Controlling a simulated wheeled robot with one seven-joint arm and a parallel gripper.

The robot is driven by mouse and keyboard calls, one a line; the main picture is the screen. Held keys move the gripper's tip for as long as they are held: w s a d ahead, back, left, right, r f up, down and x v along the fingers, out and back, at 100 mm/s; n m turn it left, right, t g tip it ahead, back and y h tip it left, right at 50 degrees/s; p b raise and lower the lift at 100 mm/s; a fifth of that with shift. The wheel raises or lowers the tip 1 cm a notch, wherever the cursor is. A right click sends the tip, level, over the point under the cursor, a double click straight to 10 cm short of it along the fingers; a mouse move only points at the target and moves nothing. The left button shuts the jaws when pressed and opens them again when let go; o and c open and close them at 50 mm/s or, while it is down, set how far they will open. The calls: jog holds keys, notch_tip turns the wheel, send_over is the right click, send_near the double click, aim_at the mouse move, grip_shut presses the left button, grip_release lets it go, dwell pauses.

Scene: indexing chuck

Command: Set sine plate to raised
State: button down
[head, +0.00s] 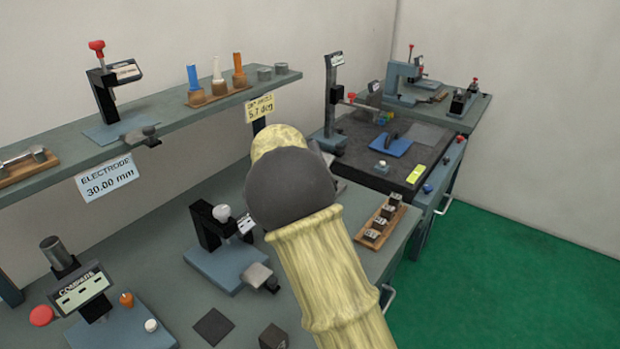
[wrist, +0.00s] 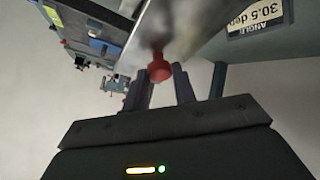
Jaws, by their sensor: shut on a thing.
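In the wrist view, my gripper (wrist: 161,78) has its two dark fingers on either side of a red knob (wrist: 159,67). It is shut on this knob. The knob joins a shiny grey metal plate (wrist: 195,28), which looks like the sine plate and fills the top middle of the wrist view, close to the fingers. Its tilt is hard to tell from this close. In the head view my arm hides my gripper, the knob and most of the plate.
A shelf (head: 165,118) with gauges and coloured pins runs along the wall. On the bench stand a small press-like fixture (head: 225,262), a console with buttons (head: 120,325) and a wooden rack of blocks (head: 380,222). A dark surface plate (head: 350,150) lies beyond. Green floor (head: 510,265) is clear at right.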

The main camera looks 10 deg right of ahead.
jog(key=s+a+r+n+t+h+b, duration=0.1)
jog(key=s+a+t+h+b, duration=0.2)
jog(key=b, duration=1.8)
jog(key=shift+s+a+r+t+b, duration=0.3)
jog(key=shift+s+a+t+b, duration=0.15)
jog(key=shift+s+a, duration=0.7)
jog(key=shift+r, duration=0.1)
jog(key=c, duration=1.1)
grip_release()
jog(key=shift+r, duration=0.1)
jog(key=shift+c, duration=0.2)
jog(key=shift+s+r, duration=0.1)
jog(key=shift+r, duration=0.05)
jog(key=f+b+v, duration=0.1)
jog(key=v, duration=1.6)
jog(key=shift+a, duration=0.2)
